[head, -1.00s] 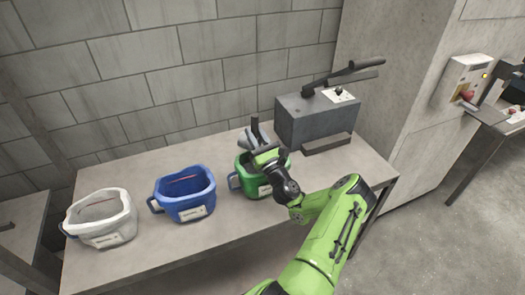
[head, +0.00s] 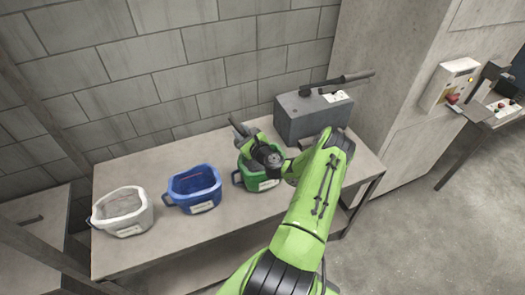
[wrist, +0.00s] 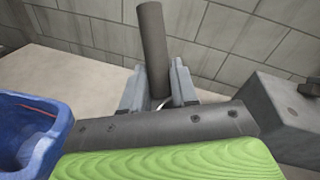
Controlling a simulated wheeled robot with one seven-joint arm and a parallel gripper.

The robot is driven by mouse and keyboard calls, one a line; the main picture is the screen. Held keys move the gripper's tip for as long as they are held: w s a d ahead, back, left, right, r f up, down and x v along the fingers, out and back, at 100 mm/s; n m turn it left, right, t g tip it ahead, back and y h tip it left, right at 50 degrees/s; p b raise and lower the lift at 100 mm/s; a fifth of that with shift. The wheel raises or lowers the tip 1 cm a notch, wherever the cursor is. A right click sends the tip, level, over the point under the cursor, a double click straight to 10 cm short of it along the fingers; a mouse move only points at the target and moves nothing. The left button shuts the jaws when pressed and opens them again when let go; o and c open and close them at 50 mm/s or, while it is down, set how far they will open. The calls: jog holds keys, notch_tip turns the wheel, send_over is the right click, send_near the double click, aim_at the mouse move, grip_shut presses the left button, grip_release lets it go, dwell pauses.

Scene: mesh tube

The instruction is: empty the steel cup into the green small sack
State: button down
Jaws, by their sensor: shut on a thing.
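The green small sack (head: 262,184) stands on the table, partly covered by my arm in the head view. My gripper (wrist: 158,84) is over the sack's back part in the head view (head: 243,134). It is shut on a dark rod-like handle (wrist: 152,45), which sticks up between the fingers and leans left in the head view. This looks like the steel cup's handle. The cup's body is hidden in both views, apart from perhaps a small shiny curved edge between the fingers in the wrist view. I cannot see the cup's contents or the inside of the sack.
A blue sack (head: 193,201) and a white sack (head: 123,228) stand to the left on the same table (head: 160,247). A grey machine box with a lever (head: 306,121) stands right behind the green sack. A block wall closes the back.

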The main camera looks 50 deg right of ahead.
jog(key=shift+w+a+r+g+p, duration=0.1)
jog(key=shift+w+r+g+p, duration=0.15)
jog(key=shift+r+p, duration=0.35)
jog(key=shift+w+f+n+g+p, duration=0.35)
jog(key=shift+f+n+g, duration=0.2)
jog(key=shift+g, duration=0.2)
jog(key=shift+w+a+r+n+g+y, duration=0.2)
jog(key=shift+w+n+g+y, duration=0.15)
jog(key=shift+w+g, duration=0.15)
jog(key=w+a+f+n+g+b, duration=0.1)
jog(key=w+f+n+g, duration=0.1)
jog(key=w+g, duration=0.4)
jog(key=shift+w+a+f+g+b, duration=0.15)
jog(key=shift+w+f+g+b, duration=0.25)
jog(key=shift+f, duration=0.4)
